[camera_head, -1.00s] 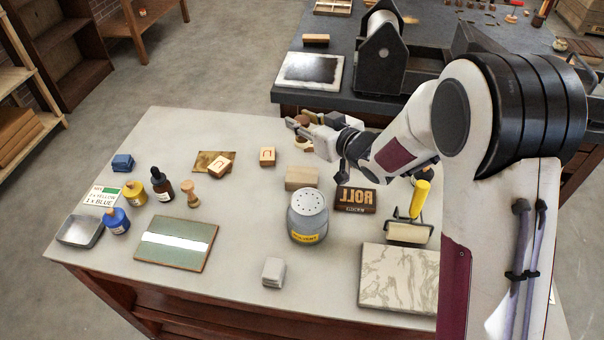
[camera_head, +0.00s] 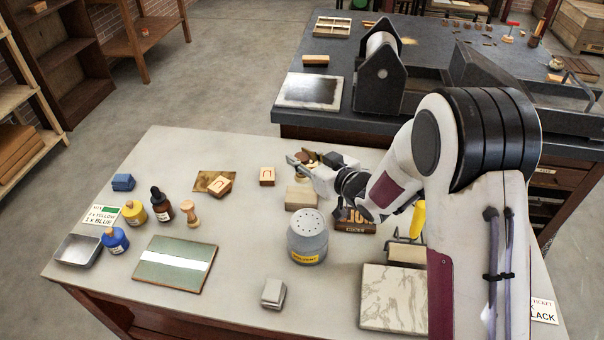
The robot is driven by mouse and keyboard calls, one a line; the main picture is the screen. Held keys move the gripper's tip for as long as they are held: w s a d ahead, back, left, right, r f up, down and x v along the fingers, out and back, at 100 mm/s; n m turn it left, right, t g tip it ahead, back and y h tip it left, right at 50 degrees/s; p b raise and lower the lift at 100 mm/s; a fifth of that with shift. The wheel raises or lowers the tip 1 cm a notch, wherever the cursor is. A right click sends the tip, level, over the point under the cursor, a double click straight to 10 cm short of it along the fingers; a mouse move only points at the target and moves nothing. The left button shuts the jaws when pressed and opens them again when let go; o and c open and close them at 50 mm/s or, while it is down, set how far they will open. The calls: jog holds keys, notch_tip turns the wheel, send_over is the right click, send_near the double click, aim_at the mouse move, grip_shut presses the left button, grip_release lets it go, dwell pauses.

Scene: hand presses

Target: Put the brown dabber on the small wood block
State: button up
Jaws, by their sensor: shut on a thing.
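My gripper (camera_head: 306,162) is above and behind the small wood block (camera_head: 300,197), a plain tan block behind the grey solvent can. It is shut on a small brown thing (camera_head: 309,155), which looks like the brown dabber. The fingers cover much of it, so its lower end and tilt are hard to make out. A gap seems to show between the gripper and the block; I see no clear contact. The block's top looks bare.
The solvent can (camera_head: 307,238) stands just in front of the block. A dark ROLL box (camera_head: 354,221) is close at right. Free table lies between the can and the green plate (camera_head: 160,275).

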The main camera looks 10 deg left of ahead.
jog(key=shift+f, duration=0.8)
jog(key=shift+f, duration=1.85)
jog(key=shift+f, duration=0.15)
jog(key=o, duration=1.2)
jog(key=shift+s+d+r, duration=0.25)
jog(key=shift+d+r, duration=0.05)
jog(key=v, duration=1.1)
jog(key=shift+s, duration=0.1)
